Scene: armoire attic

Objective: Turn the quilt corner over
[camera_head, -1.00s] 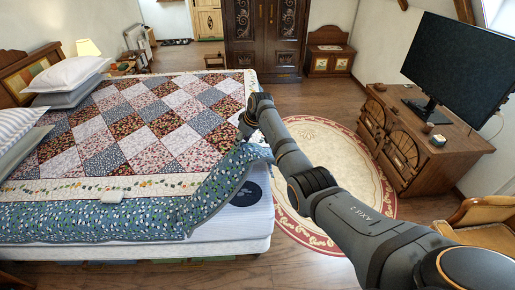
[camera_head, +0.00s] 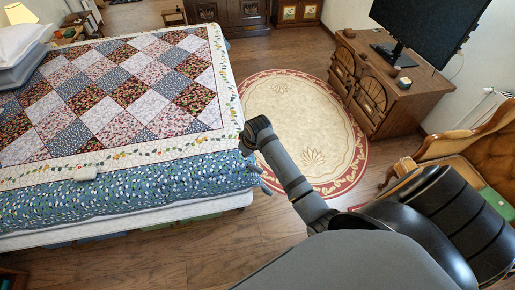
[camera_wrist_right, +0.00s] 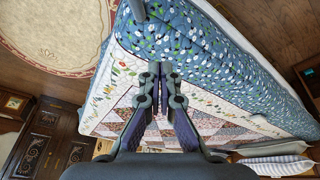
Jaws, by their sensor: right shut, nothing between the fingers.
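The patchwork quilt (camera_head: 130,95) covers the bed, with a cream embroidered band and a blue floral border (camera_head: 120,195) along the near side. Its near right corner lies over the mattress beside my right wrist. My right arm reaches in from the lower right. In the right wrist view, my right gripper (camera_wrist_right: 160,76) is shut and empty, in front of the quilt's cream band and blue border (camera_wrist_right: 200,50). I cannot tell whether the fingertips touch the cloth. My left gripper is not in view.
Pillows (camera_head: 22,55) are at the left. A round rug (camera_head: 300,115) lies right of the bed. A cabinet (camera_head: 385,85) with a screen and an armchair (camera_head: 470,150) stand at the right.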

